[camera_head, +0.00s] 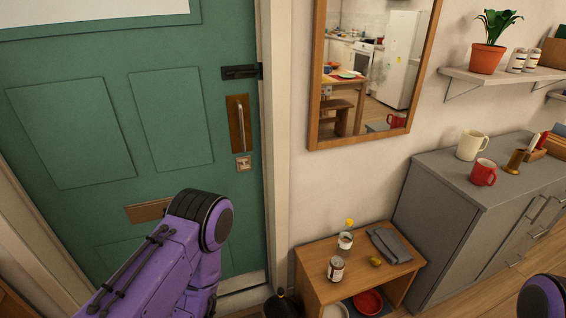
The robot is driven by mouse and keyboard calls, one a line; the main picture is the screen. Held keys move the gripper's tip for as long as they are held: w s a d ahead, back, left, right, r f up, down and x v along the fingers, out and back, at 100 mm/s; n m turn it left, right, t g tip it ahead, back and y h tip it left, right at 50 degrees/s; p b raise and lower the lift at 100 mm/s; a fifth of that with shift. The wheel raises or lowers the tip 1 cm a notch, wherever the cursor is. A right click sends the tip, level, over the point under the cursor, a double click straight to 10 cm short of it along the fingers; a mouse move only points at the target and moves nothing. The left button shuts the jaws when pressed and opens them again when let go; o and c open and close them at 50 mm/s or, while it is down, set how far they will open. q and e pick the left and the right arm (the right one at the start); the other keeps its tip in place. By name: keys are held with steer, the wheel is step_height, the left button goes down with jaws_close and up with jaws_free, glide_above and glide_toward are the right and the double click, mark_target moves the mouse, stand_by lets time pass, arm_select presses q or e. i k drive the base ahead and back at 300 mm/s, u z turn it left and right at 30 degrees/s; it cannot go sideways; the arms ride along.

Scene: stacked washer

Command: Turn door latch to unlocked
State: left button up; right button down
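The green door (170,125) fills the left side and stands against its white frame. A dark slide bolt (240,72) sits high at its right edge and reaches toward the frame. Below it is a brass plate with an upright pull handle (240,122). Only a purple piece of my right arm shows at the bottom right corner.
A grey cabinet (440,215) with mugs stands farther right. A mirror (315,100) hangs beside the frame. A dark rounded object (283,304) is at the bottom edge.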

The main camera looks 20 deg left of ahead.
mark_target(245, 167)
steer(key=z, duration=0.05)
steer(key=i, duration=0.95)
steer(key=u, duration=0.3)
